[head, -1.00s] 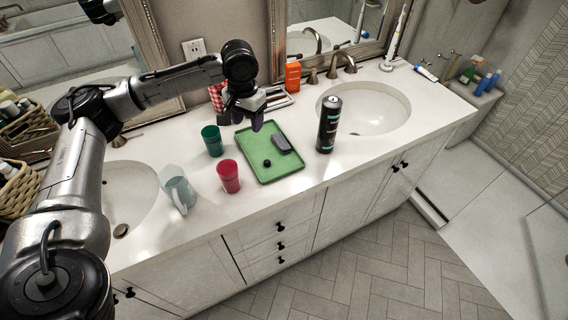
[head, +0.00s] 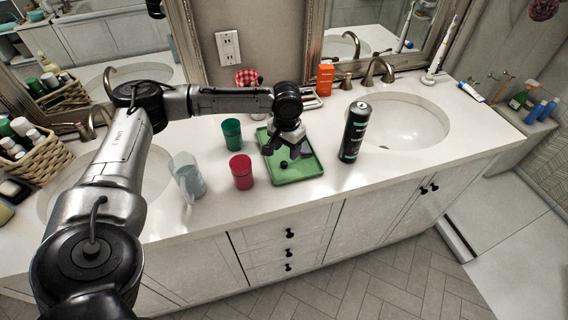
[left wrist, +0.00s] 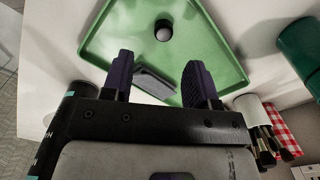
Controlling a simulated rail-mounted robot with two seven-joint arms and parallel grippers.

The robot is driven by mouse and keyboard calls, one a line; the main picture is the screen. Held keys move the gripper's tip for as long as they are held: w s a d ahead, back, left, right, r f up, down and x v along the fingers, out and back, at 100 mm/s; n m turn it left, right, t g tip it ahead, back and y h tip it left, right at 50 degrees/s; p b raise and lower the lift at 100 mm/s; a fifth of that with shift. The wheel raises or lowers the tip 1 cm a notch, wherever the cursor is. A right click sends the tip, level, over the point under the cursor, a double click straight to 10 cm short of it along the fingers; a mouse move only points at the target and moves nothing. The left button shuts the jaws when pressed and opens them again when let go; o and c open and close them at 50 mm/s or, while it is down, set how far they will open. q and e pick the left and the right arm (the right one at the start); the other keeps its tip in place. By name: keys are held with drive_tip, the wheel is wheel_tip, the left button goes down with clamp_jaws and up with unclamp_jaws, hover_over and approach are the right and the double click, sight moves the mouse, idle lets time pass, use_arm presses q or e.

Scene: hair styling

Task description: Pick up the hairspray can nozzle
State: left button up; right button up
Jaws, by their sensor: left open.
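The nozzle looks like a small black round piece (head: 284,164) lying on the green tray (head: 300,176) in the head view. In the left wrist view the nozzle (left wrist: 163,30) shows near the top, ahead of the fingers. The black hairspray can (head: 354,132) stands upright on the counter right of the tray. My left gripper (head: 282,150) is over the tray, open and empty, its dark fingers (left wrist: 158,78) pointing towards the nozzle. A dark grey flat piece (left wrist: 155,82) lies on the tray between the fingers in the wrist view. My right gripper does not show.
A green cup (head: 232,134), a red cup (head: 241,172) and a clear pitcher (head: 188,178) stand left of the tray. An orange box (head: 325,78) stands behind. The right sink (head: 415,122) lies beyond the can. The counter's front edge is close to the tray.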

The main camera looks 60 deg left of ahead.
sight(284, 162)
use_arm(q)
drive_tip(key=f, duration=0.1)
drive_tip(key=f+p, duration=0.1)
drive_tip(key=f, duration=0.2)
drive_tip(key=shift+s+f, duration=0.4)
drive_tip(key=shift+f, duration=0.4)
drive_tip(key=shift+c, duration=0.4)
clamp_jaws()
drive_tip(key=shift+r, duration=0.2)
